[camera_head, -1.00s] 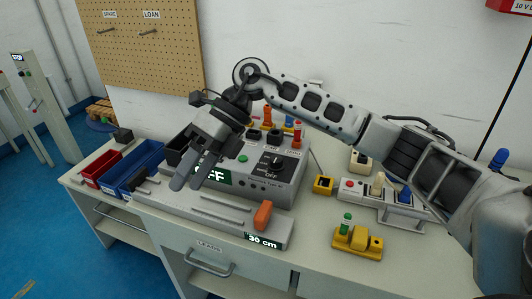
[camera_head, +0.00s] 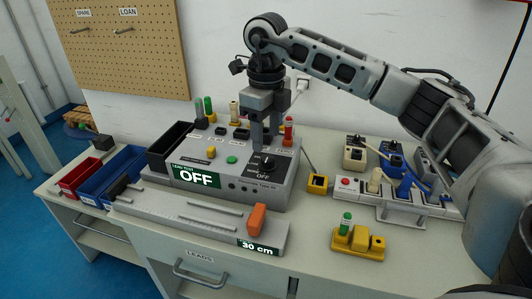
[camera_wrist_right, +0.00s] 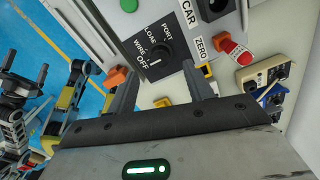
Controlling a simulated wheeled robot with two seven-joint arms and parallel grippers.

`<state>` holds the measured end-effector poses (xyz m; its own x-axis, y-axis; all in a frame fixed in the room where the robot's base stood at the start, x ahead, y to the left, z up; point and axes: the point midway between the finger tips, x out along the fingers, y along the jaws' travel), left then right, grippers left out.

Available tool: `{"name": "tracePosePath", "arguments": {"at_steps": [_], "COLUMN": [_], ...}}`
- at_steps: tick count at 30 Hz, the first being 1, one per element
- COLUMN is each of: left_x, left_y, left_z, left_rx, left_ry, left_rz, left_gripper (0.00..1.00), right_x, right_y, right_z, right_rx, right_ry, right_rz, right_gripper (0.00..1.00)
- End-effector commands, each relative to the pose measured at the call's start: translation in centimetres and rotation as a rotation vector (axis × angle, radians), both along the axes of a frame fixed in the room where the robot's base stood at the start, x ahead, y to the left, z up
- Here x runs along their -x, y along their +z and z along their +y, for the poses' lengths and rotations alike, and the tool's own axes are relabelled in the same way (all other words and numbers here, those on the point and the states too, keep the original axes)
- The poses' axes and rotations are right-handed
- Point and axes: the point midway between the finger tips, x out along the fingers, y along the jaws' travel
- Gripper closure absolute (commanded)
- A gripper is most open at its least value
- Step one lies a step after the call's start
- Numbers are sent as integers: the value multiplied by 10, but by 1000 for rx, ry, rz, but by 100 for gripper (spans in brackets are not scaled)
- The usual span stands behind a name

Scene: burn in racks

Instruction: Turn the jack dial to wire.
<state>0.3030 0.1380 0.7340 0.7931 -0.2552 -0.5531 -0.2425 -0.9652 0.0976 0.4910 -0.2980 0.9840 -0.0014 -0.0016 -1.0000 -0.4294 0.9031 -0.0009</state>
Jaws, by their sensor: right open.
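The jack dial (camera_head: 266,162) is a black rotary knob on the right of the grey tester box (camera_head: 225,180). It also shows in the right wrist view (camera_wrist_right: 154,59), with WIRE, LOAD, PORT and OFF lettered around it. The box's green display (camera_head: 197,177) reads OFF. My right gripper (camera_head: 266,143) points down over the dial, open. In the right wrist view its fingers (camera_wrist_right: 160,88) are spread on either side of the dial's lower area, with nothing between them. Whether they touch the knob cannot be told. My left gripper is not in view.
Coloured plugs, including a red one (camera_head: 288,131), stand behind the dial. In front lies a grey 30 cm rail with an orange slider (camera_head: 257,219). A yellow block (camera_head: 318,184), a socket strip (camera_head: 357,185) and a yellow stand (camera_head: 359,240) are to the right.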

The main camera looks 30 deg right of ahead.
Motion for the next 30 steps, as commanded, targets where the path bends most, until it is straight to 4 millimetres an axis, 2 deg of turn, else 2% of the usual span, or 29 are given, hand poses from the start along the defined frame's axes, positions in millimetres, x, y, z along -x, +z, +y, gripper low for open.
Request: {"name": "tracePosePath", "arguments": {"at_steps": [3,9,14,21,22,24,27,30], "left_x": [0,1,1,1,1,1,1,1], "left_y": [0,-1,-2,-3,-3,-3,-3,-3], "left_z": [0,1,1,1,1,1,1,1], "left_rx": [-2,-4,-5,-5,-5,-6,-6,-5], "left_ry": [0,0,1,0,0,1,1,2], "left_rz": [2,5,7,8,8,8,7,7], "left_gripper": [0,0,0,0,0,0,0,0], "right_x": [1,0,0,0,0,0,0,0], "right_y": [-24,-50,-57,-58,-58,-58,-58,-58], "right_z": [-1,0,0,0,0,0,0,0], "right_rx": [1,0,-1,0,0,0,0,-1], "right_ry": [-1,0,0,0,0,0,0,0], "right_rz": [3,1,-2,-1,-1,-1,-1,-2], "right_gripper": [48,48,48,48,51,71,93,93]}}
